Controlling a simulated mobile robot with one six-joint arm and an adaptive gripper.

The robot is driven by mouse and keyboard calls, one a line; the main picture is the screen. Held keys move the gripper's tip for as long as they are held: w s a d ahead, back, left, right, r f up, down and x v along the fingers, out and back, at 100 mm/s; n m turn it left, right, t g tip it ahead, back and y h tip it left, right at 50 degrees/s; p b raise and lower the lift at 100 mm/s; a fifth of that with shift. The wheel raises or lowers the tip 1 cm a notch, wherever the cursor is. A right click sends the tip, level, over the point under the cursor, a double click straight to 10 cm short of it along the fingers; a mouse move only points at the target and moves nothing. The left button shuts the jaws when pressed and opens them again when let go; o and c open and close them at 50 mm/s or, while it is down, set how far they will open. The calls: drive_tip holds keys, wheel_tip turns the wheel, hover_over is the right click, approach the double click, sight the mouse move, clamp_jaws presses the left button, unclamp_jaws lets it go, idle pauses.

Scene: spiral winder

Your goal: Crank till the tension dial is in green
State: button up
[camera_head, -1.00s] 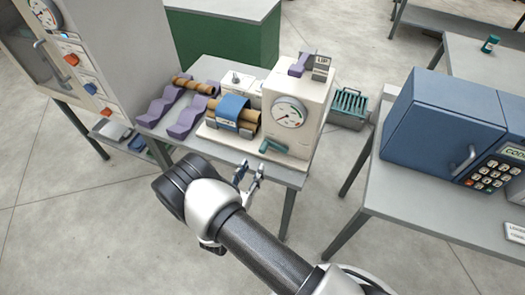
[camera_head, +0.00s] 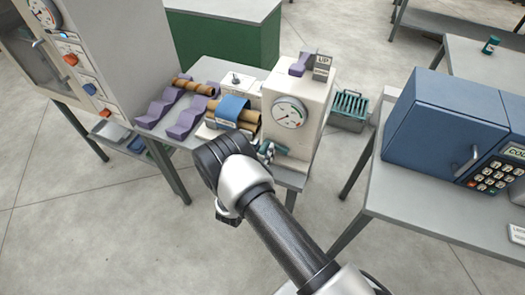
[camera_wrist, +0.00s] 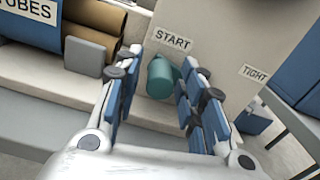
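The cream winder housing (camera_head: 313,105) stands on the grey table and carries a round tension dial (camera_head: 288,112) with coloured marks. Its needle is too small to read surely. A teal crank handle (camera_wrist: 160,77) is low on the housing front, just below a START label (camera_wrist: 173,39); a TIGHT label (camera_wrist: 255,73) is to its right. My gripper (camera_wrist: 162,62) is open, with one blue-padded finger on each side of the teal handle. No firm contact shows. In the head view my gripper (camera_head: 268,151) is at the housing's base and covers most of the handle.
Brown tubes (camera_head: 249,115) under a blue TUBES band (camera_head: 231,108) lie left of the housing. Purple cradles (camera_head: 187,118) stand farther left. A green crate (camera_head: 349,108) is behind right. A blue keypad cabinet (camera_head: 440,125) stands on the right table. Open floor lies in front.

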clamp_jaws()
idle(0.4)
